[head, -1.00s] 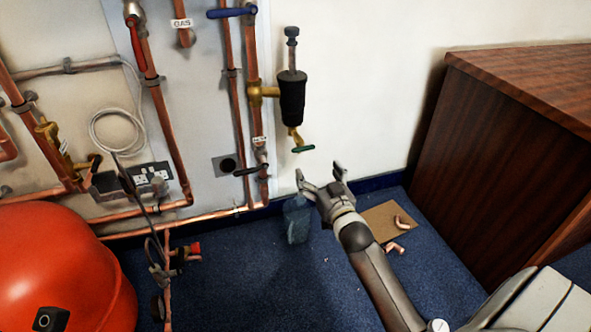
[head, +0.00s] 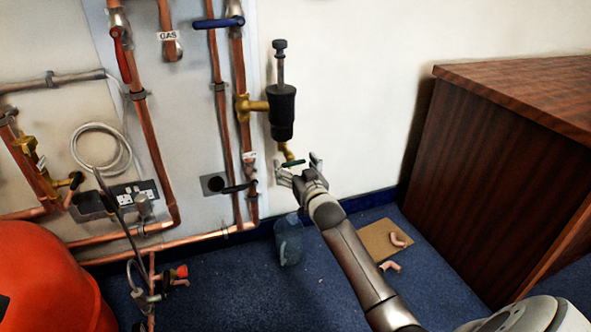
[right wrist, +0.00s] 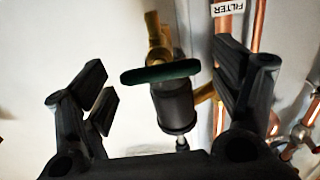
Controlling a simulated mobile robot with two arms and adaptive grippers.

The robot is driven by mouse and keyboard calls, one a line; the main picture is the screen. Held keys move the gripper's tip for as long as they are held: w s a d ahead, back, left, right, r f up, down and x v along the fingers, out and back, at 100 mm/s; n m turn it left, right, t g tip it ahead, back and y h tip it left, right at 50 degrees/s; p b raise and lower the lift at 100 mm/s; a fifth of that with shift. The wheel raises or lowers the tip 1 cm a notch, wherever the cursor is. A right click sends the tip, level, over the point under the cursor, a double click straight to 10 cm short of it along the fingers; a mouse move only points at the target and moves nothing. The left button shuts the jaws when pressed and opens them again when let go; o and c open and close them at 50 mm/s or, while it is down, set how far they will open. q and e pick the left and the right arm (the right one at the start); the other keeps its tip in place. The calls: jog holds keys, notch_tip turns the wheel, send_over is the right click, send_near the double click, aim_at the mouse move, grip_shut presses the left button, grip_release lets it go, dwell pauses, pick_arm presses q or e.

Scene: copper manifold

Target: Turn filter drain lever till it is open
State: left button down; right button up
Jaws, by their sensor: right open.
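The filter drain lever is a small green handle (head: 292,163) on a brass drain valve (head: 286,150) below the black filter body (head: 282,112). In the right wrist view the green lever (right wrist: 160,72) lies crosswise between the open fingers, with the black filter body (right wrist: 174,106) behind it. My right gripper (head: 298,168) is open at the lever, with its fingers on either side. I cannot tell whether a finger touches it. In the right wrist view the gripper (right wrist: 165,95) holds nothing. My left gripper is not in view.
Copper pipes (head: 152,130) and a black-handled valve (head: 238,187) are left of the filter. A bluish container (head: 289,240) stands on the floor below. A wooden cabinet (head: 490,170) stands at right; cardboard with copper elbows (head: 370,238) lies on the carpet.

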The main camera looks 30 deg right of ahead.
jog(key=shift+w, duration=0.1)
jog(key=shift+c, duration=0.4)
jog(key=c, duration=0.9)
